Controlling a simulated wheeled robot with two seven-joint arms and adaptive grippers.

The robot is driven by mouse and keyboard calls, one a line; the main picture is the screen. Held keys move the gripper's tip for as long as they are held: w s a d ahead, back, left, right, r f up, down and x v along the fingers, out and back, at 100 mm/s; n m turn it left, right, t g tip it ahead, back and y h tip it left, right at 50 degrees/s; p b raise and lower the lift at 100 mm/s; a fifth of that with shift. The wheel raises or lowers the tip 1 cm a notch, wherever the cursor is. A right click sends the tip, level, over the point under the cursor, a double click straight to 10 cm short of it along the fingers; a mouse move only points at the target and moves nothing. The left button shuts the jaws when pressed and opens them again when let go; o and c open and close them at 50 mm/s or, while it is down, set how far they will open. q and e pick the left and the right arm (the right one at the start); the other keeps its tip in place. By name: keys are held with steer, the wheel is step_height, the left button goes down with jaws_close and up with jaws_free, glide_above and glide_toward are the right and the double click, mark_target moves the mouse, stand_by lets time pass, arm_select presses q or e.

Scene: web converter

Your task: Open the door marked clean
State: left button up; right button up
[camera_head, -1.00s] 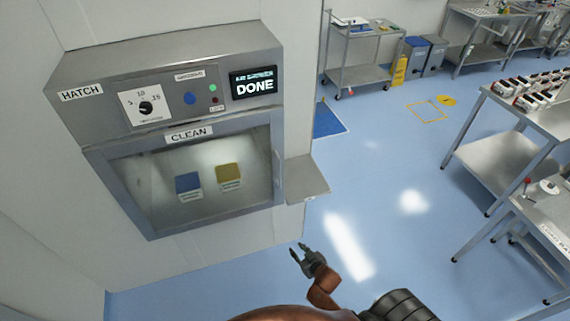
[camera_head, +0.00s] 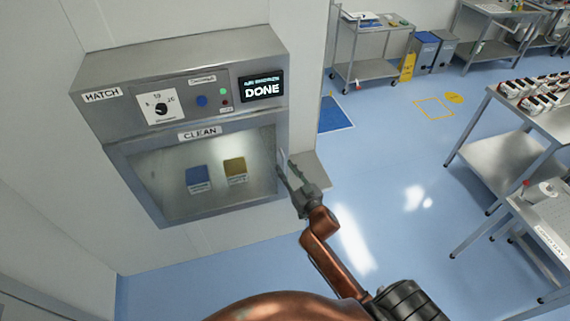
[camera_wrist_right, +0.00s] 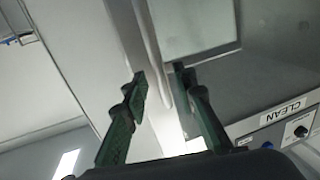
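The door (camera_head: 158,187) marked CLEAN is a glass pane in a grey metal frame on the hatch, and it is shut. Its CLEAN label (camera_head: 200,133) is above the glass. A blue block (camera_head: 198,175) and a yellow block (camera_head: 235,167) show behind the glass. My right gripper (camera_head: 289,167) is at the door's right edge with its fingers apart. In the right wrist view, a slim upright handle (camera_wrist_right: 155,58) runs into the gap between the open fingers (camera_wrist_right: 160,78); I cannot tell whether they touch it. My left gripper is not in view.
The hatch's panel has a dial (camera_head: 158,107), a blue button (camera_head: 202,101) and a screen (camera_head: 262,87) reading DONE. A metal shelf (camera_head: 313,168) juts out just right of the door, close to my right gripper. Blue floor (camera_head: 395,160) is clear towards the tables at right.

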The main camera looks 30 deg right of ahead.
steer(key=shift+w, duration=1.1)
jaws_close()
